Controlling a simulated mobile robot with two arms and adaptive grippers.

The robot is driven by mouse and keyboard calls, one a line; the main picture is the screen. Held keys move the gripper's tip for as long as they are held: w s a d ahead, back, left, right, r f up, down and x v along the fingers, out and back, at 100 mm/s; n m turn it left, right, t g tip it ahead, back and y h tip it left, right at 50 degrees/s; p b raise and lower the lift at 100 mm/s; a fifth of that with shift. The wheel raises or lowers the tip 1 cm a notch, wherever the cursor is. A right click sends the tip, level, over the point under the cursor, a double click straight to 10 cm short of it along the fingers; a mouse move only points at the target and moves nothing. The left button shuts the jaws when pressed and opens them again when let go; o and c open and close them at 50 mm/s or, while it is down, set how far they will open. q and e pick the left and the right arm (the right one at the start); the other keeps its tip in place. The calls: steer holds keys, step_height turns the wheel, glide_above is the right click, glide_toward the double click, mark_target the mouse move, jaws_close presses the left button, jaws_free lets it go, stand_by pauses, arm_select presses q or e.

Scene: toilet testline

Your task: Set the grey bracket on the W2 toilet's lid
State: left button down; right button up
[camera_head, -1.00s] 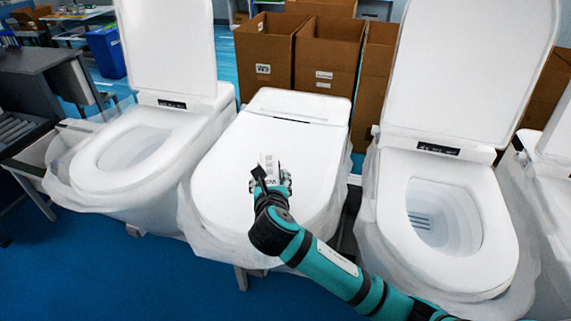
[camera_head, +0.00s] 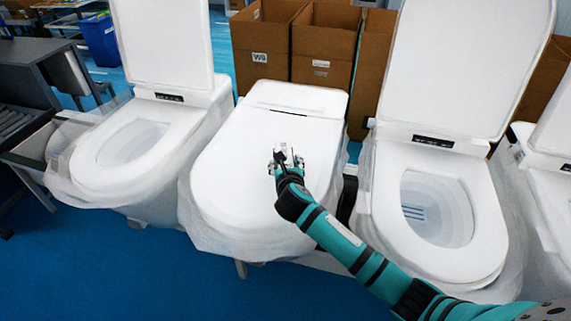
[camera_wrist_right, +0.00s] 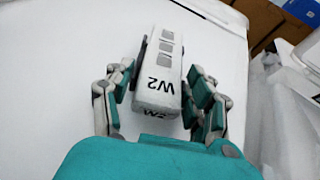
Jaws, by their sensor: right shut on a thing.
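The grey bracket (camera_wrist_right: 160,75) is a pale block marked "W2" on its top and near end, with small square recesses along its top. My right gripper (camera_wrist_right: 162,72) is shut on it, one finger on each side. In the head view my right gripper (camera_head: 286,158) is over the middle of the W2 toilet's closed white lid (camera_head: 235,165), and the bracket is mostly hidden. The lid also fills much of the wrist view (camera_wrist_right: 60,80). I cannot tell whether the bracket touches the lid. My left gripper is not in view.
Toilets with raised lids stand on the left (camera_head: 130,150) and right (camera_head: 440,205), wrapped in clear plastic. Open cardboard boxes (camera_head: 325,45) stand behind. The lid around my gripper is bare.

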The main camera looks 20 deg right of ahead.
steer(key=o, duration=1.1)
steer(key=shift+o, duration=0.2)
steer(key=b+v, duration=0.1)
steer(key=v, duration=1.1)
steer(key=shift+r, duration=0.15)
